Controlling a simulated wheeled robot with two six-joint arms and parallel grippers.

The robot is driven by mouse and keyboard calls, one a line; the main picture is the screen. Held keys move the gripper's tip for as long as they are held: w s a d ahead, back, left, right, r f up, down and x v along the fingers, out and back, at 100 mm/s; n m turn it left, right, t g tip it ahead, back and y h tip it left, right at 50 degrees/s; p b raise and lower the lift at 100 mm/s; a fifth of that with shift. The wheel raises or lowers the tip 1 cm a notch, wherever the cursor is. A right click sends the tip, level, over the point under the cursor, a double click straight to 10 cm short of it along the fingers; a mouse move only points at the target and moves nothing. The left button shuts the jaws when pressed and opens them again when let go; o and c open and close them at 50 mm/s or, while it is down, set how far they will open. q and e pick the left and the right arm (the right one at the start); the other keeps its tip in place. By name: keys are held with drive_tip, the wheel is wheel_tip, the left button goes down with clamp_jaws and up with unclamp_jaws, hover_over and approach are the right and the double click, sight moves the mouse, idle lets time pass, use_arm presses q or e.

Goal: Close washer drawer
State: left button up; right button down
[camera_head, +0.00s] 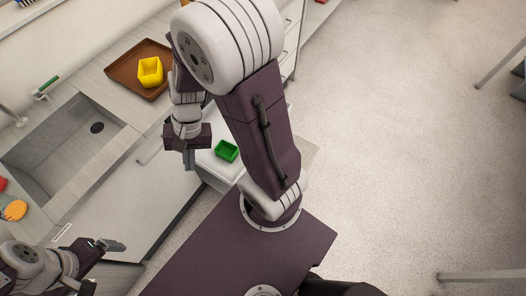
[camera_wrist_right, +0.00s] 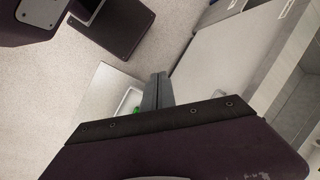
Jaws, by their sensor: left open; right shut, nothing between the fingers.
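The washer drawer (camera_head: 207,166) is a white pull-out drawer, standing out from the counter front in the head view. A green box (camera_head: 227,150) sits in it. My right arm hides part of the drawer. My right gripper (camera_head: 188,162) is shut and empty, pointing down near the drawer's left side; I cannot tell if it touches. In the right wrist view the shut fingers (camera_wrist_right: 157,92) stand in front of the pale drawer (camera_wrist_right: 101,88), with a bit of green (camera_wrist_right: 137,109) beside them. My left gripper (camera_head: 103,264) is open and empty at the lower left, away from the drawer.
A sink (camera_head: 75,145) is set in the counter on the left. A brown tray (camera_head: 124,72) with a yellow box (camera_head: 150,72) lies on the counter behind my right gripper. Open floor (camera_head: 400,130) lies to the right.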

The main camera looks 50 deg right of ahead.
drive_tip(key=w+d+f+m+t+y+b, duration=0.1)
drive_tip(key=w+d+f+m+t+b, duration=0.15)
drive_tip(key=d+f+m+b, duration=0.6)
drive_tip(key=w+d+f+m+t+b, duration=0.2)
drive_tip(key=d+f+m+t+b, duration=0.3)
drive_tip(key=d+f+m, duration=0.65)
drive_tip(key=s+d+f+m+t+h+b, duration=0.2)
drive_tip(key=s+d+f+m+h+b, duration=0.2)
drive_tip(key=s+d+f+m+b, duration=0.8)
use_arm(q)
wheel_tip(320, 180, down, 28)
drive_tip(key=shift+r+b, duration=0.2)
drive_tip(key=shift+b, duration=0.2)
use_arm(e)
drive_tip(key=w+d+f+n, duration=0.1)
drive_tip(key=w+f+n, duration=0.4)
drive_tip(key=w+f, duration=0.2)
wheel_tip(320, 180, down, 2)
drive_tip(key=shift+d+f, duration=0.15)
drive_tip(key=shift+d, duration=0.25)
use_arm(q)
drive_tip(key=shift+d, duration=0.1)
use_arm(e)
drive_tip(key=shift+w, duration=0.1)
